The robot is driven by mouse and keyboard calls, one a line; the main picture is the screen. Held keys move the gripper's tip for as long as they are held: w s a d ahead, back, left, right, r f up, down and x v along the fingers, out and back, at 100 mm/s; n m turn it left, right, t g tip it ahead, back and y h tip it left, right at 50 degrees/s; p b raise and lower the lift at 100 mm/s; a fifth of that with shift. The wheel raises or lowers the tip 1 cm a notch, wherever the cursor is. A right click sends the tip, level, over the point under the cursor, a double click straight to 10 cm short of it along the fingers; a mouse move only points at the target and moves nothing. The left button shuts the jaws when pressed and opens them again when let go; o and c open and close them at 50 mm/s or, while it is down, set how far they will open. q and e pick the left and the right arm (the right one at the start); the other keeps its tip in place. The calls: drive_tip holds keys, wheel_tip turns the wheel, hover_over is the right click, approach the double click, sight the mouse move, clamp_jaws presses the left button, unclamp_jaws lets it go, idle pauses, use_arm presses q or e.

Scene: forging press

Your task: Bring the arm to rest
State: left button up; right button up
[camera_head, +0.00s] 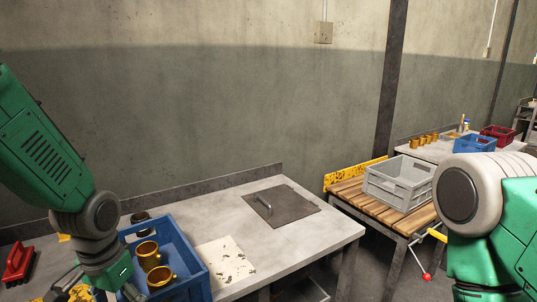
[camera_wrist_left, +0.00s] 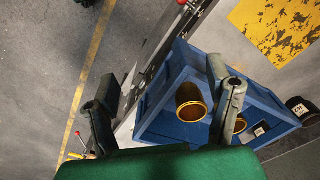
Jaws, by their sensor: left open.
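My left arm comes in from the left in the head view, and its wrist is beside and partly in front of the blue crate. My left gripper (camera_wrist_left: 163,75) shows in the left wrist view with its two fingers spread wide apart and nothing between them. The blue crate (camera_head: 198,280) stands on the near left of the grey table and holds gold-coloured cylindrical parts (camera_head: 148,254). In the left wrist view the crate (camera_wrist_left: 165,130) lies behind the right finger, with a gold part (camera_wrist_left: 190,100) inside. My right arm shows at the right edge of the head view; its gripper is out of view.
The grey table (camera_head: 320,235) carries a dark plate with a handle (camera_head: 280,206) and a worn white sheet (camera_head: 225,260). A red-handled brush (camera_head: 18,262) lies at far left. A grey crate (camera_head: 400,182) sits on a wooden slatted stand. Blue (camera_head: 475,143) and red crates stand behind.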

use_arm(q)
drive_tip(key=s+f+b, duration=0.3)
drive_tip(key=s+f, duration=0.4)
drive_tip(key=f, duration=0.3)
drive_tip(key=s+f+n+b, duration=0.1)
drive_tip(key=s+f+b, duration=0.2)
drive_tip(key=s+f, duration=0.5)
drive_tip(key=s+a+f+n+b, duration=0.1)
drive_tip(key=s+f+b, duration=0.2)
drive_tip(key=s+f, duration=0.4)
wheel_tip(320, 180, down, 6)
drive_tip(key=shift+s+f, duration=0.2)
drive_tip(key=shift+w, duration=0.15)
